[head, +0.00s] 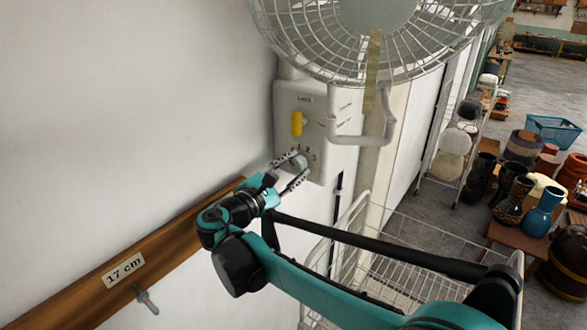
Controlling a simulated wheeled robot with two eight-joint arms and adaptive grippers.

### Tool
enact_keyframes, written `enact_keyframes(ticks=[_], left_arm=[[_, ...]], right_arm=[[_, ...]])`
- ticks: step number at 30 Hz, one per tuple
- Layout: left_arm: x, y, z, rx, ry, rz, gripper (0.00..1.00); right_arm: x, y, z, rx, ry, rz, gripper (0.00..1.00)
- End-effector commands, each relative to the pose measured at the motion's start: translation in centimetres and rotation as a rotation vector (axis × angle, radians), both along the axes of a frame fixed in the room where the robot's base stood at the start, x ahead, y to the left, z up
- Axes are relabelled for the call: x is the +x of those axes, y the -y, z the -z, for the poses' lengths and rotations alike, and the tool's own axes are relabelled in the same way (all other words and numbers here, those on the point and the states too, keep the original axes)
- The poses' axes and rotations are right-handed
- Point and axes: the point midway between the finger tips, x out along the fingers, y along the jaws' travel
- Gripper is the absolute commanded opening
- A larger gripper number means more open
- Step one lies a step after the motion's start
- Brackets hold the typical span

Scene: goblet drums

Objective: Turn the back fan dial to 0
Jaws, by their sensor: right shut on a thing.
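The back fan (365,35) is a white caged wall fan at the top of the head view, mounted on a pale control box (319,112). The box carries a yellow switch (296,123) and printed marks above the dial. The grey dial (299,161) sits low on the box, partly hidden by the fingers. My right gripper (295,169) reaches up from below right and is shut on the dial, one finger on each side. Which number the dial points to cannot be told. My left gripper is not in view.
A white wire rack (415,245) stands below the fan. Goblet drums and vases (541,212) crowd the right side. A strap (372,70) hangs by the fan.

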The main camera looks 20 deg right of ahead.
Motion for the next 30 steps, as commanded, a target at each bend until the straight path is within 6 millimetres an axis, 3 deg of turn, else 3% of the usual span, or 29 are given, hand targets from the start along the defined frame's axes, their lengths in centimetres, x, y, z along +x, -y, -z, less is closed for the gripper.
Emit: enact_keyframes(ticks=[19,20,22,30], left_arm=[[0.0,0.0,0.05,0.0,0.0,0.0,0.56],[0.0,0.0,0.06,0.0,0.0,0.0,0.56],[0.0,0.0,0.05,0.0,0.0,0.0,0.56],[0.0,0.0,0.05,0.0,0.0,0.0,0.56]], right_arm=[[-0.02,0.01,0.11,-0.028,-0.04,0.001,0.06],[-0.02,0.01,0.11,-0.028,-0.04,0.001,0.4],[-0.02,0.01,0.1,-0.028,-0.04,0.001,0.56],[-0.02,-0.02,0.05,-0.028,-0.039,0.0,0.56]])
